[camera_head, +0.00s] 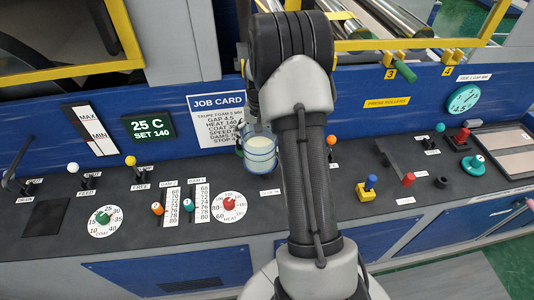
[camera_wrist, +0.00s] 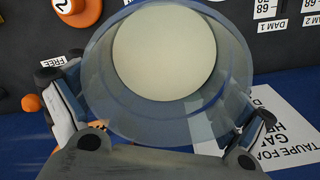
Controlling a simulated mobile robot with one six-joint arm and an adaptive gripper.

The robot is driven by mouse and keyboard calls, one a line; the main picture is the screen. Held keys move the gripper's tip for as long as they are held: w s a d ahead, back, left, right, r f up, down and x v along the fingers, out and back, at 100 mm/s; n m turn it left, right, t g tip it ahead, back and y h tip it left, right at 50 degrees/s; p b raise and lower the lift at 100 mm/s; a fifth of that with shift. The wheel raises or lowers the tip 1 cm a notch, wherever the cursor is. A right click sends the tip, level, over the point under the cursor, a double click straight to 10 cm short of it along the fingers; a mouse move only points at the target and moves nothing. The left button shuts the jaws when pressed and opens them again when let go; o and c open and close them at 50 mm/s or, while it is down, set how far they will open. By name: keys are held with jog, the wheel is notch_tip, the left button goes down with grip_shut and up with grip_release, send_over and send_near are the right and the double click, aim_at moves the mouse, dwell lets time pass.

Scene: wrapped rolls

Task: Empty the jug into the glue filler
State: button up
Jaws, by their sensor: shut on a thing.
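The jug (camera_head: 261,158) is a blue, see-through vessel with cream-coloured contents. In the head view it looks upright at the console, just left of my forearm; I cannot tell whether it touches the console. In the wrist view I look into the jug (camera_wrist: 225,75), and the pale contents fill a wide round area. My gripper (camera_wrist: 150,125) is shut on the jug, with one finger on each side of it. In the head view my arm hides most of the gripper. I cannot tell which part is the glue filler.
The dark console (camera_head: 120,205) carries levers with ball knobs, a red-knobbed dial (camera_head: 229,203), a green-knobbed dial (camera_head: 103,217) and two slider scales. A job card (camera_head: 217,115) is on the blue panel behind the jug. A yellow-and-blue block (camera_head: 367,192) stands right of my arm.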

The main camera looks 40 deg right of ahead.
jog(key=s+d+m+p, duration=0.3)
jog(key=s+d, duration=0.1)
jog(key=d, duration=0.5)
jog(key=s+d+m+p, duration=0.3)
jog(key=d+m, duration=0.1)
jog(key=d, duration=0.5)
jog(key=shift+s+d, duration=0.3)
jog(key=shift+s, duration=0.1)
jog(key=w+a+f+g+h+b, duration=0.2)
jog(key=a+f+h+b, duration=0.3)
jog(key=b, duration=1)
jog(key=shift+w+a+f+g+h, duration=0.25)
jog(key=shift+f+g+h, duration=0.65)
jog(key=shift+h, duration=0.4)
